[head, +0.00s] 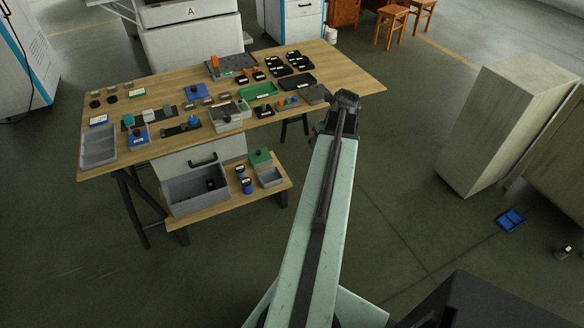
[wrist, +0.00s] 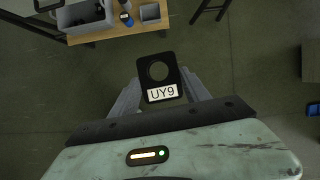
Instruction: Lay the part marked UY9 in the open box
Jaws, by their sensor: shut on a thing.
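The part marked UY9 (wrist: 163,92) is a dark plate with a round hole and a white label. My gripper (wrist: 160,100) is shut on it, with grey fingers on both sides. In the head view my gripper (head: 345,100) is at the right edge of the workbench, and the part cannot be made out there. A large open grey box (head: 178,207) stands on the low shelf and holds a dark item. It shows at the top left of the wrist view (wrist: 68,24). A smaller grey open bin (head: 271,177) is to its right. I cannot tell which one the task means.
The wooden workbench (head: 350,80) is crowded with trays, blocks and small parts. A divided grey tray (head: 99,146) is at its left end. The low shelf (head: 235,203) also bears dark and blue round items. A blue tray (head: 511,220) lies on the floor near grey cabinets (head: 505,125).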

